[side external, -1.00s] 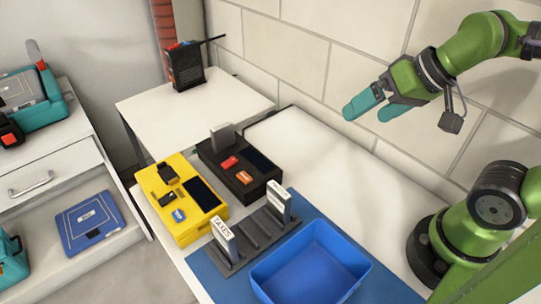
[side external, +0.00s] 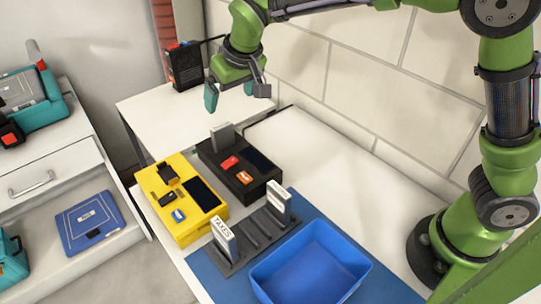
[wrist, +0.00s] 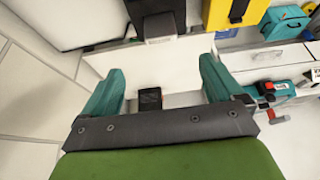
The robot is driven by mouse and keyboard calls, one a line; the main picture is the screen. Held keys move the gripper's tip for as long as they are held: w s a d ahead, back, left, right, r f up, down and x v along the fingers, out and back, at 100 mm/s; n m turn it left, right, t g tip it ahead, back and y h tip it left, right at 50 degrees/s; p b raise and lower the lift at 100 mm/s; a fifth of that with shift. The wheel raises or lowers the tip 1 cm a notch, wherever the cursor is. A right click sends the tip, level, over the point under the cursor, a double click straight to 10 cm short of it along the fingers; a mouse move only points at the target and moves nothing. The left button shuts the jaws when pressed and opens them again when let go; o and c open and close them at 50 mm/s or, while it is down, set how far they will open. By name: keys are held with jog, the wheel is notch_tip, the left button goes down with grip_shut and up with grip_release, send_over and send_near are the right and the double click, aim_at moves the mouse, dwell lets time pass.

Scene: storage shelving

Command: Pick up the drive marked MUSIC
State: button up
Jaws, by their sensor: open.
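A dark rack (side external: 255,233) stands on the blue mat and holds two white-faced drives upright. The front one reads TAXES (side external: 224,238); the lettering on the rear drive (side external: 278,203) is too small to read. A grey drive (side external: 222,138) stands upright at the back of the black case (side external: 212,160), with no readable label; it also shows in the wrist view (wrist: 160,27). I cannot tell which drive is marked MUSIC. My gripper (side external: 229,94) is open and empty, pointing down in the air above and behind the black case. Its fingers show in the wrist view (wrist: 160,90).
A blue bin (side external: 312,262) sits in front of the rack. A yellow case (side external: 182,215) with small items stands left of the black case. A black radio (side external: 185,68) is on the rear table. A tiled wall runs behind; the white surface (side external: 325,150) at right is clear.

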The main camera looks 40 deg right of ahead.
aim_at(221, 133)
jog(key=x, duration=1.1)
jog(key=shift+s+f, duration=0.1)
jog(key=shift+f, duration=0.05)
jog(key=x, duration=0.5)
jog(key=shift+a, duration=0.1)
jog(key=shift+c, duration=0.2)
jog(key=c, duration=1.2)
